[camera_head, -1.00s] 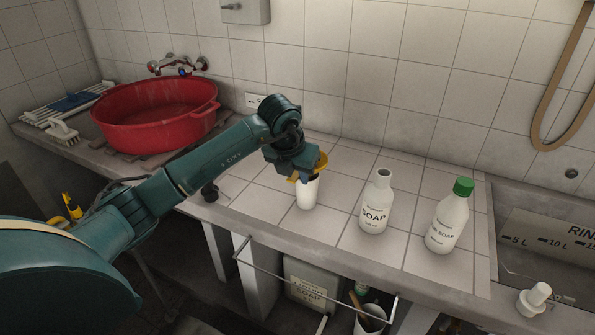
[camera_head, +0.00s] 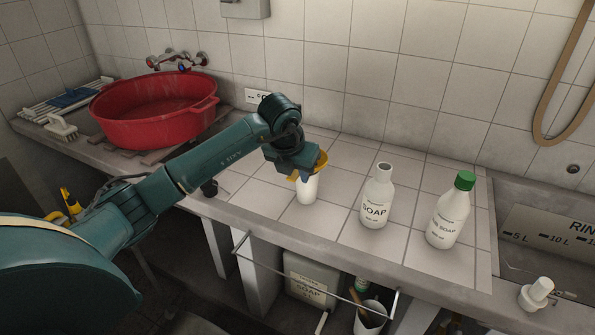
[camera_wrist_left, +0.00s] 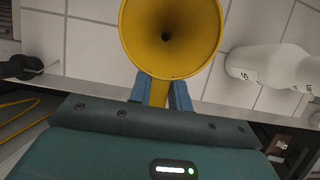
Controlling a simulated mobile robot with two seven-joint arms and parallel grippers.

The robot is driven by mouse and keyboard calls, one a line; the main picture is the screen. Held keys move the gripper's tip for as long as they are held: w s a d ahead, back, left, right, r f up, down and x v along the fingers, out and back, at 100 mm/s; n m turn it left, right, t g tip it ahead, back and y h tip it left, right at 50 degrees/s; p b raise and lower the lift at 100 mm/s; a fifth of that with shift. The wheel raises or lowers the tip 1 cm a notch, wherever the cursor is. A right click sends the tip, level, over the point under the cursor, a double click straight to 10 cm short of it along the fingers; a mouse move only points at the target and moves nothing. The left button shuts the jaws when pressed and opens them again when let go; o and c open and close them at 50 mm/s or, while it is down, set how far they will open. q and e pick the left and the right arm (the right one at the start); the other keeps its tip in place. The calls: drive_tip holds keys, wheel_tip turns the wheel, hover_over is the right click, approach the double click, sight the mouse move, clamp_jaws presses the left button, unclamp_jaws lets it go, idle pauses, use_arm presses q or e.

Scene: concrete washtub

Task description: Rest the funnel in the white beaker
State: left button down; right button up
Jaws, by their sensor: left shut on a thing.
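The yellow funnel (camera_head: 321,160) is in my left gripper (camera_head: 300,172), mouth up, directly over the white beaker (camera_head: 307,191). The beaker stands upright on the tiled counter. The funnel and gripper cover the beaker's rim, so I cannot tell whether the spout is inside it or touching it. In the left wrist view the funnel's wide mouth (camera_wrist_left: 171,35) faces the camera, and the blue fingers (camera_wrist_left: 160,95) are shut on its side. The beaker is hidden there. My right gripper is not in view.
A white soap bottle (camera_head: 376,196) stands right of the beaker, and a green-capped bottle (camera_head: 450,213) farther right. A red tub (camera_head: 152,110) is at the back left. A small black object (camera_head: 210,188) sits at the counter's front edge. The tiles behind the beaker are clear.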

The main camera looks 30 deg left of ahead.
use_arm(q)
drive_tip(key=shift+f, duration=0.25)
drive_tip(key=c, duration=1.2)
unclamp_jaws()
drive_tip(key=v, duration=1.3)
drive_tip(key=shift+s, duration=0.15)
